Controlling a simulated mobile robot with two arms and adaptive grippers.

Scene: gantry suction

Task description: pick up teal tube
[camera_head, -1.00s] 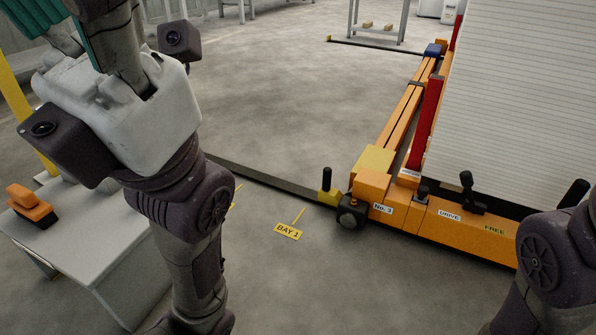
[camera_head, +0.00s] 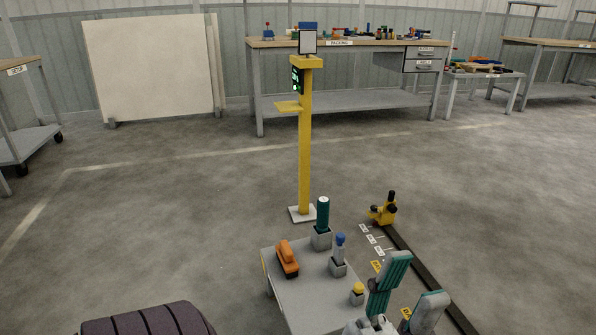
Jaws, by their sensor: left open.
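The teal tube (camera_head: 323,213) stands upright with a pale top in a grey square holder (camera_head: 322,238), on the far part of a small grey table (camera_head: 306,290). My left gripper (camera_head: 414,281) is at the bottom right of the view, nearer than the tube and to its right. Its two teal-padded fingers are spread, with nothing seen between them. The gripper is apart from the tube in the picture. My right gripper is not in view.
An orange-and-black block (camera_head: 287,258), a blue-topped item (camera_head: 339,250) and a yellow-topped item (camera_head: 358,290) share the small table. A yellow post (camera_head: 304,150) stands behind it. A dark floor rail (camera_head: 425,272) runs at right. Open floor lies left.

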